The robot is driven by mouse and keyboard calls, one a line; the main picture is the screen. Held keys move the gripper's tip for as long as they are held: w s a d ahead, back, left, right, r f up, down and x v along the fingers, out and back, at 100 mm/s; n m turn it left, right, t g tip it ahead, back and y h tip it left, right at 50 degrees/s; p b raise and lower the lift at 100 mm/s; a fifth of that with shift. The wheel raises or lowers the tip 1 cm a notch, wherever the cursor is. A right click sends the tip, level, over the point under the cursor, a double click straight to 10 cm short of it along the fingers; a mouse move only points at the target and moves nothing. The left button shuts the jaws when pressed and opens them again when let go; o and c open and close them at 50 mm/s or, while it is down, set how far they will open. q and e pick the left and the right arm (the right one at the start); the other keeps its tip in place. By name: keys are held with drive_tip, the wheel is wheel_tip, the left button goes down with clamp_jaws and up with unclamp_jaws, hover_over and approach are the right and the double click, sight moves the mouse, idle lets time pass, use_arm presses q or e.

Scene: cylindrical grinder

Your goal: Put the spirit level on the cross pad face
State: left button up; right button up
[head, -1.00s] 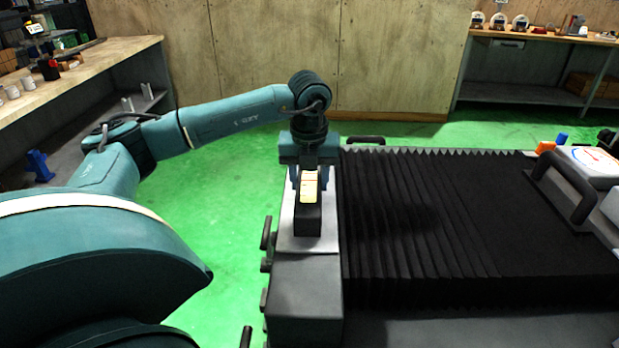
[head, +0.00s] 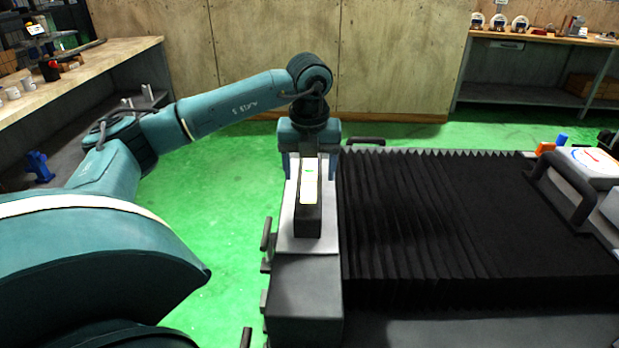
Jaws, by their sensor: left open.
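Whether a finger touches the level cannot be told. The level's far end is partly hidden by the gripper. My right gripper is not in view.
Black ridged bellows (head: 430,215) rise right beside the grey face. Black handles (head: 266,235) stick out on its left side. A dark grey block (head: 305,300) lies nearer. Green floor (head: 220,220) is clear to the left; a wooden bench (head: 90,65) stands beyond.

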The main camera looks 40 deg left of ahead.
sight(309, 182)
use_arm(q)
wheel_tip(309, 182, up, 9)
drive_tip(key=shift+s+d, duration=0.4)
idle(0.4)
